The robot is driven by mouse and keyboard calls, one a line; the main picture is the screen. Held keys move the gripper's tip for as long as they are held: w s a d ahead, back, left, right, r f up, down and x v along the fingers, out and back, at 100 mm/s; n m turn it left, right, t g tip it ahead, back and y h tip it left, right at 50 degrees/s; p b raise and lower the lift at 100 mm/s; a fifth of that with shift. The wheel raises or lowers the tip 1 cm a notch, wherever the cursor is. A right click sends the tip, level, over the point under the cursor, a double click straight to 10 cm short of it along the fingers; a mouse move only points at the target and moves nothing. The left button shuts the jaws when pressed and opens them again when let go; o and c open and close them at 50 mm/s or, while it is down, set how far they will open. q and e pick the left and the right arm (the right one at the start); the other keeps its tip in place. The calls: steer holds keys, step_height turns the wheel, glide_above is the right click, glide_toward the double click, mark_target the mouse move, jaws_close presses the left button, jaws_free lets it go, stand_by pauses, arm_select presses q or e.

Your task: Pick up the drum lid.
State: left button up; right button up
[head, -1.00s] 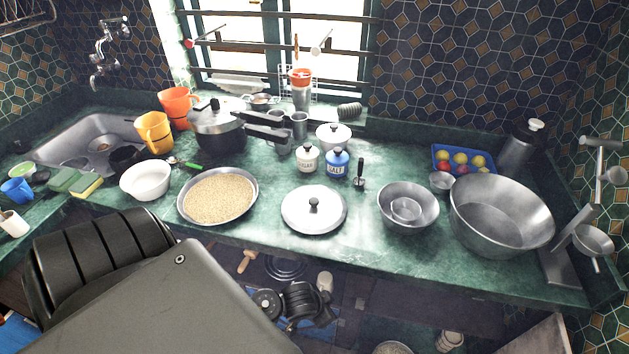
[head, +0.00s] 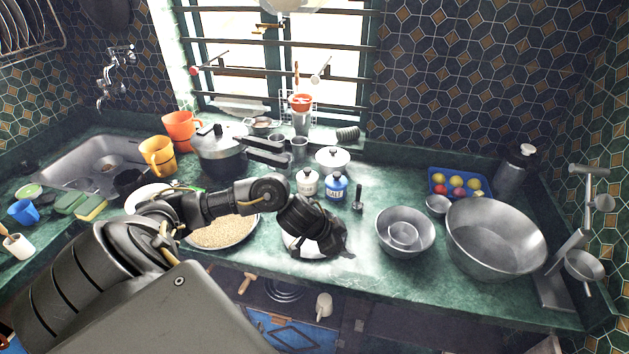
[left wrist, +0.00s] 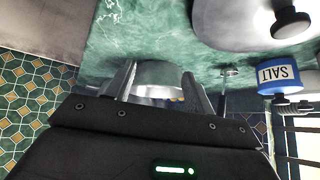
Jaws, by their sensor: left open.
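The drum lid is a round silver metal lid with a black knob, lying on the green counter. In the head view the lid (head: 297,245) is mostly hidden behind my left gripper (head: 328,242), which is over its right part. In the left wrist view the lid (left wrist: 225,22) is at the top right, with its knob (left wrist: 290,22) near the corner. My left gripper's fingers (left wrist: 161,92) are apart and empty, and the lid is off to their side, not between them. My right gripper is not in view.
A pan of grain (head: 222,235) is left of the lid, under my arm. Behind are a white jar (head: 307,182) and a blue salt jar (head: 337,186). A metal bowl (head: 405,232) and a larger basin (head: 497,240) stand to the right. Counter between lid and bowl is clear.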

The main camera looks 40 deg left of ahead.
arm_select(q)
steer(key=s+a+r+n+g+y, duration=0.1)
steer(key=a+r+n, duration=0.15)
steer(key=a, duration=0.45)
steer(key=s+a+r+n+g+y, duration=0.1)
steer(key=a+r+g, duration=0.15)
steer(key=a, duration=0.55)
steer(key=shift+t, duration=0.35)
steer(key=x, duration=0.5)
steer(key=shift+w+d, duration=0.15)
steer(key=shift+w, duration=0.15)
steer(key=shift+p+x, duration=0.65)
steer(key=shift+x, duration=1.95)
steer(key=shift+s, duration=0.1)
steer(key=shift+c, duration=0.4)
steer(key=shift+c, duration=1.2)
steer(key=c, duration=0.8)
steer(key=shift+r, duration=0.15)
